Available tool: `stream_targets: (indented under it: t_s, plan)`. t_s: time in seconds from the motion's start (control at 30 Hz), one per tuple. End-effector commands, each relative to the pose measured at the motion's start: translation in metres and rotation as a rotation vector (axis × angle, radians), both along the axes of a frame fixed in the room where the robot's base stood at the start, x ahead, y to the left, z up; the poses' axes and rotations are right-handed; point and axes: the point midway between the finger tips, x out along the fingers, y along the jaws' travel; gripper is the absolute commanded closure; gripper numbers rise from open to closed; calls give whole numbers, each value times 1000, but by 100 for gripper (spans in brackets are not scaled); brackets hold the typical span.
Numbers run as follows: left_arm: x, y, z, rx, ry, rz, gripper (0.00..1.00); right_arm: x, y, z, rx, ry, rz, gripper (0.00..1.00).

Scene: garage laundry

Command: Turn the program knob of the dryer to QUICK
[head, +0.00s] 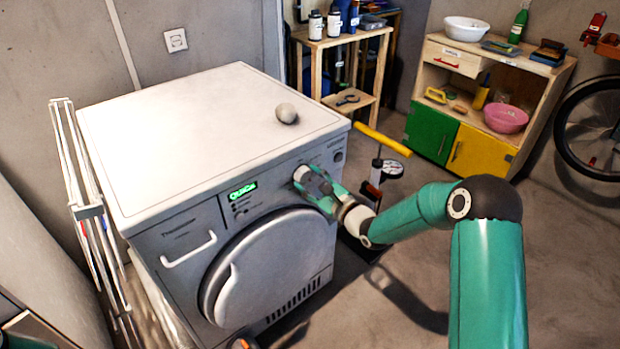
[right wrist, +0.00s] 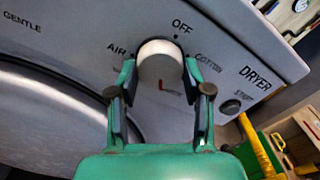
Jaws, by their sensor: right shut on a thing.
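The white dryer (head: 190,140) stands at the left with its round door (head: 270,270) closed. Its program knob (head: 301,173) is a pale round cap on the front panel. In the right wrist view the knob (right wrist: 160,60) has OFF above it, AIR to its left and COTTON to its right. A short red mark shows at its lower edge, near a partly hidden label. My right gripper (right wrist: 160,72) is shut on the knob, one finger on each side. The green display (head: 243,191) reads what looks like QUICK.
A pale rounded object (head: 286,113) lies on the dryer top. A folded drying rack (head: 90,210) leans at the dryer's left. A floor pump with a yellow handle (head: 381,139) stands beyond the right arm.

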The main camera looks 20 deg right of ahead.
Motion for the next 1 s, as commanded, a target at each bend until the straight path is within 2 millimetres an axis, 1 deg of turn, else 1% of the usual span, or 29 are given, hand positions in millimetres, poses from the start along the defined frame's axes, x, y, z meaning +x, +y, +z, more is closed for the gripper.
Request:
stream_targets:
  t_s: [0.03, 0.2, 0.6, 0.63, 0.73, 0.77, 1.0]
  plan:
    - [0, 0, 1, 0, 0, 0, 100, -1, -3, -7, 17, 22, -8, 86]
    - [0, 0, 1, 0, 0, 0, 100, -1, -3, -7, 46, 32, -7, 86]
    - [0, 0, 1, 0, 0, 0, 100, -2, -2, -8, 52, 34, -7, 86]
    - [0, 0, 1, 0, 0, 0, 100, -2, -2, -8, 52, 34, -7, 48]
    - [0, 0, 1, 0, 0, 0, 100, -1, -2, -7, 51, 31, -5, 31]
    - [0, 0, 1, 0, 0, 0, 100, -1, -2, -6, 50, 30, -4, 27]
    - [0, 0, 2, 0, 0, 0, 100, -1, 0, -3, 49, 25, -1, 27]
